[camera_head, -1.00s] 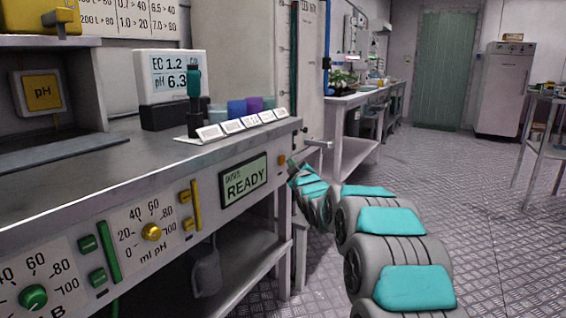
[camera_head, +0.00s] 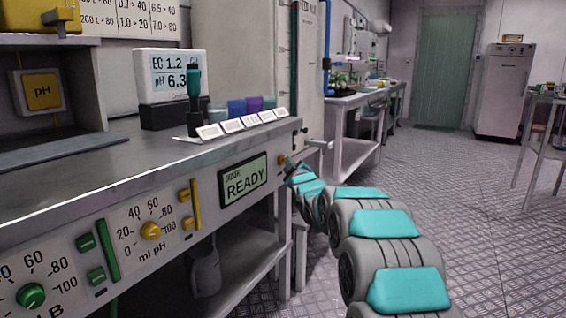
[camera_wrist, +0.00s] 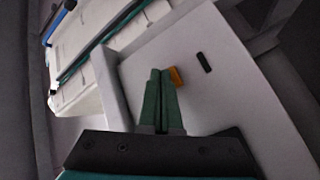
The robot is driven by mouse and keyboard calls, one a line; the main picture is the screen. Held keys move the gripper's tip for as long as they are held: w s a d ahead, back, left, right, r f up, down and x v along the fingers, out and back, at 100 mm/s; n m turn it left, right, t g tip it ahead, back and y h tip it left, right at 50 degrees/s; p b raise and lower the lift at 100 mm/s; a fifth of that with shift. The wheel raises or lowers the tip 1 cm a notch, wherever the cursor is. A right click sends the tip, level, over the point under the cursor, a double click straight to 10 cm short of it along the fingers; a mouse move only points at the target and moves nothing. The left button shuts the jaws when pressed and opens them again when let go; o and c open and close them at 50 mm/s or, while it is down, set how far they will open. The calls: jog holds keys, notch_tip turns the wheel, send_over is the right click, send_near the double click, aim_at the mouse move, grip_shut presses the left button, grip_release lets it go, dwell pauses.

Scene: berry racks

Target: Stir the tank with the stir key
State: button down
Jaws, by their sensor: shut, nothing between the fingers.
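A small orange key (camera_head: 282,160), which looks like the stir key, sits on the bench's front panel, right of the READY display. It also shows in the wrist view (camera_wrist: 176,76), just right of my fingertips. My gripper (camera_wrist: 160,72) is shut and empty, its green fingers pressed together and pointing at the panel. I cannot tell whether they touch the key. In the head view my gripper (camera_head: 290,164) is small and partly hidden by my wrist. A tall pale tank with a marked scale (camera_head: 309,70) stands behind the bench's right end.
A dark slot-like piece (camera_wrist: 204,62) lies right of the key on the panel. Dosing dials (camera_head: 151,231), yellow and green buttons, and the READY display (camera_head: 244,181) line the bench front. A grey jug (camera_head: 205,272) is below. The floor on the right is open.

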jog(key=shift+w+a, duration=0.15)
jog(key=shift+a, duration=0.05)
dwell(0.3)
jog(key=shift+d, duration=0.1)
jog(key=shift+s+d, duration=0.55)
jog(key=shift+d, duration=0.05)
jog(key=shift+d, duration=0.1)
jog(key=shift+s+d+p, duration=0.2)
jog(key=shift+s+d, duration=0.55)
jog(key=shift+d, duration=0.25)
jog(key=shift+s+d+p, duration=0.15)
jog(key=shift+s+d, duration=0.55)
jog(key=shift+d, duration=0.25)
